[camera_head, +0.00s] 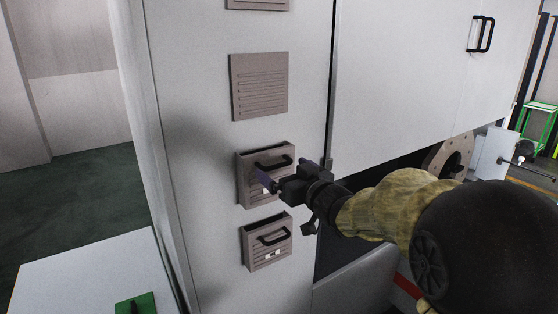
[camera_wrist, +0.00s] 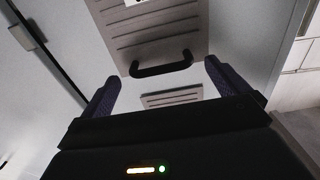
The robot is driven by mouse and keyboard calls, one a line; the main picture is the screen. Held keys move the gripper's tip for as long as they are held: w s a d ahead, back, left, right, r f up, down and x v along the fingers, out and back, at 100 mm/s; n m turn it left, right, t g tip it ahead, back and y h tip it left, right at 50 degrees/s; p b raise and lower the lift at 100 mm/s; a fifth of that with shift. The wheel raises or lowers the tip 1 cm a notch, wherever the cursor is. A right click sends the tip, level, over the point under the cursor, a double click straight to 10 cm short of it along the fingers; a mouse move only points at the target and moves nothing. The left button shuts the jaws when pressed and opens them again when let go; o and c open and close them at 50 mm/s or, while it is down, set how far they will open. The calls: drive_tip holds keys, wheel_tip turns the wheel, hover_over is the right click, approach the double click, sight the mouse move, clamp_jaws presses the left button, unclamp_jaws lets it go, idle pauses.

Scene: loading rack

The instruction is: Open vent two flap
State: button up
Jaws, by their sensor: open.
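A grey-brown slotted vent flap (camera_head: 252,190) with a black handle (camera_head: 273,166) is on the light cabinet face in the head view. Its top edge stands out from the face, with a dark gap behind. A similar flap (camera_head: 262,258) with a black handle (camera_head: 274,235) sits below it, also tilted out at the top. My gripper (camera_head: 293,172) is in front of the upper of these two flaps, partly covering it, with its jaws open and empty. In the wrist view a slotted flap (camera_wrist: 150,32) and its black handle (camera_wrist: 161,66) lie beyond the spread purple fingers. I cannot tell whether they touch the handle.
A flat slotted panel without a handle (camera_head: 259,87) is higher on the cabinet (camera_head: 195,80), with part of another at the top edge. A white surface with a green item (camera_head: 136,304) is at lower left. Dark floor (camera_head: 65,190) lies left of the cabinet.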

sight(279, 166)
drive_tip(key=p+x, duration=0.1)
drive_tip(key=x, duration=0.2)
drive_tip(key=shift+w+a, duration=0.1)
drive_tip(key=shift+c, duration=0.2)
drive_tip(key=c, duration=1.2)
drive_tip(key=shift+f, duration=0.1)
